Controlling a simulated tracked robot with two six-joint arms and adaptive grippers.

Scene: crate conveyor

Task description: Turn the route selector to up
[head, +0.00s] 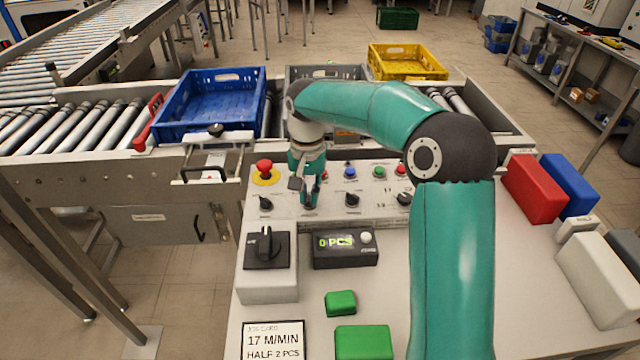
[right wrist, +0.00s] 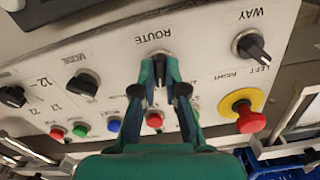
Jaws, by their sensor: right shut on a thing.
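The control panel (head: 330,214) stands in the middle of the head view. My right gripper (head: 309,200) reaches down to it from above and is shut on the route selector. In the right wrist view the fingertips of my right gripper (right wrist: 160,72) close around the route selector (right wrist: 159,60), just below the ROUTE label. The fingers hide most of the knob, so I cannot tell which way it points. My left gripper is not in view.
The WAY knob (right wrist: 253,47) and a red emergency button (right wrist: 248,117) sit on one side of the selector, the MODE knob (right wrist: 83,84) on the other. A blue crate (head: 212,131) stands on the conveyor. A counter box (head: 345,260) lies in front of the panel.

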